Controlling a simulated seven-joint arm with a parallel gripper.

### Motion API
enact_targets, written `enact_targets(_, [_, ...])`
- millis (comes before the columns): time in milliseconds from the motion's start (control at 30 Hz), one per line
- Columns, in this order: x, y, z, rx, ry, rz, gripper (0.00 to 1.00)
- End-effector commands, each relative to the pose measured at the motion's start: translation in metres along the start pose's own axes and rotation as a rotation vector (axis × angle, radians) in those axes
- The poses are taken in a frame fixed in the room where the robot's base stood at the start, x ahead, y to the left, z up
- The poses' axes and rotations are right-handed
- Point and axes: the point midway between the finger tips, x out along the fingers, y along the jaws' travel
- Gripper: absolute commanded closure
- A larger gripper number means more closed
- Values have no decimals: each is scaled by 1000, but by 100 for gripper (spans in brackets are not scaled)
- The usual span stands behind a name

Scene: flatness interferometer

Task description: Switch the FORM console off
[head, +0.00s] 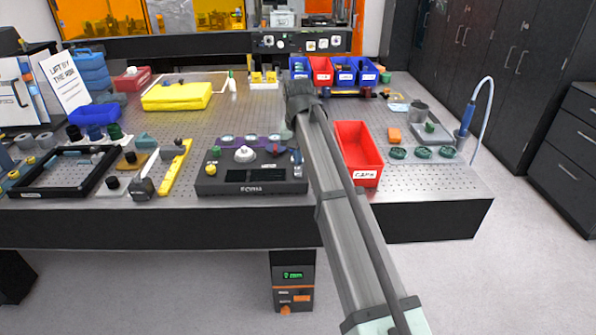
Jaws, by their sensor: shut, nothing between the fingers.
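The FORM console (250,188) is a dark box near the front edge of the table, with its label on the front face. Its top carries a white round knob (244,154), a dark display strip, small coloured knobs at the left and a blue-grey part at the right end. The display shows no readable text. My arm reaches in from the lower right and passes just right of the console. My gripper (290,128) is beyond the console's right end, apart from it, small and mostly hidden by my arm. It is shut and empty.
A red CAPS bin (358,150) stands right of my arm. A black frame (62,170) and a yellow bar (176,168) lie left of the console. A box with a green display (292,278) is below the table.

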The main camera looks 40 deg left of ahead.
Motion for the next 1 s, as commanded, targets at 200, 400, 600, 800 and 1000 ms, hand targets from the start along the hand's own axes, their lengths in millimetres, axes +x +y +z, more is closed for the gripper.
enact_targets(200, [-15,0,-3,0,1,0,100])
enact_targets(400, [-27,0,-5,0,1,0,100])
enact_targets(600, [-35,0,-5,0,0,0,100])
enact_targets(800, [-35,0,-5,0,0,0,100])
enact_targets(1000, [-35,0,-5,0,0,0,100])
